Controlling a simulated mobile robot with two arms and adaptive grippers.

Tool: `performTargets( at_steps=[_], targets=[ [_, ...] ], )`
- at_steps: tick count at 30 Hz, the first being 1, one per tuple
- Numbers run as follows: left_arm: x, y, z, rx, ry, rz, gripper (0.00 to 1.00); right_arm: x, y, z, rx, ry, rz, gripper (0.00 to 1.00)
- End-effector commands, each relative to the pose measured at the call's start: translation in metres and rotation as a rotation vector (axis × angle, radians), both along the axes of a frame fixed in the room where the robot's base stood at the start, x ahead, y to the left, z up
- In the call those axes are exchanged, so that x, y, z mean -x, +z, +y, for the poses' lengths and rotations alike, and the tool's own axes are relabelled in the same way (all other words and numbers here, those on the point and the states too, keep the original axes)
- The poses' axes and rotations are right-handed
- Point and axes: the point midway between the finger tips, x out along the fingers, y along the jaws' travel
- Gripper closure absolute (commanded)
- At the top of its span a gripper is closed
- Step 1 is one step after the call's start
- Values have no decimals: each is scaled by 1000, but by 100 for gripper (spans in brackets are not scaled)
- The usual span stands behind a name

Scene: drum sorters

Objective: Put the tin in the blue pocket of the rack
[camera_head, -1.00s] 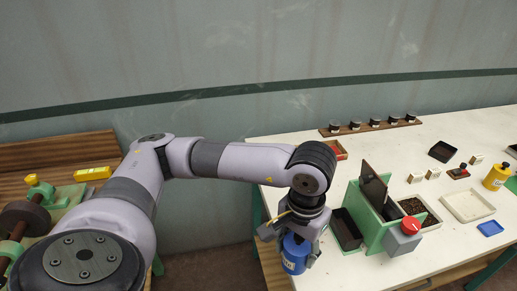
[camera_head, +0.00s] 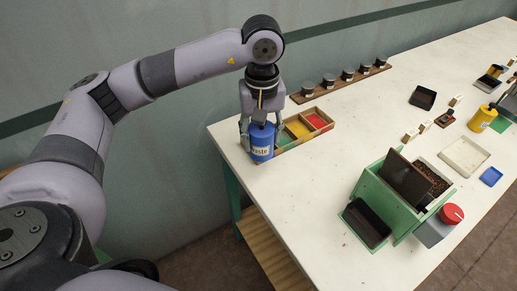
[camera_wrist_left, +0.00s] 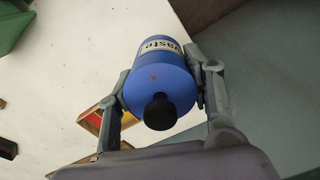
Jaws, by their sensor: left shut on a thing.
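The blue tin (camera_head: 262,151), with a white label and a black knob on its lid, is held upright between the fingers of my left gripper (camera_head: 262,125). In the left wrist view the tin (camera_wrist_left: 157,80) shows lid and knob toward the camera, with a finger on each side. The wooden rack (camera_head: 306,137) lies on the white table, with a yellow and a red pocket showing. The tin covers the rack's left end, and no blue pocket is visible. I cannot tell whether the tin touches the rack. In the wrist view the rack (camera_wrist_left: 87,112) is partly hidden.
A wooden strip with several dark-lidded jars (camera_head: 347,76) lies behind the rack. A yellow tin (camera_head: 482,119) and trays stand farther right.

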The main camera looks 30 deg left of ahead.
Motion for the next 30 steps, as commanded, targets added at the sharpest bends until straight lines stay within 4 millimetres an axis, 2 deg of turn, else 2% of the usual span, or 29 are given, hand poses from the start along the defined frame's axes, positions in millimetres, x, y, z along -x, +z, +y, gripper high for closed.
performTargets(
  at_steps=[1, 3, 9, 15, 19, 23, 30],
  targets=[
    [-15, 6, 5, 1, 99, -5, 81, 2, -7, -3, 4, 1, 3, 60],
    [-31, 17, 13, 2, 240, -3, 81, 4, -11, -5, 6, 1, 7, 60],
    [-70, 51, 34, 2, 631, -2, 81, 9, -23, -9, 12, 3, 14, 60],
    [-91, 80, 49, 1, 921, 0, 81, 8, -31, -9, 11, 3, 13, 60],
    [-96, 90, 54, -1, 1021, 2, 81, 8, -33, -8, 10, 3, 12, 60],
    [-98, 85, 56, -2, 1059, 5, 81, 7, -36, -7, 9, 3, 10, 60],
    [-97, 32, 56, -4, 1060, 9, 81, 5, -45, -2, 2, 2, 8, 60]
  ],
)
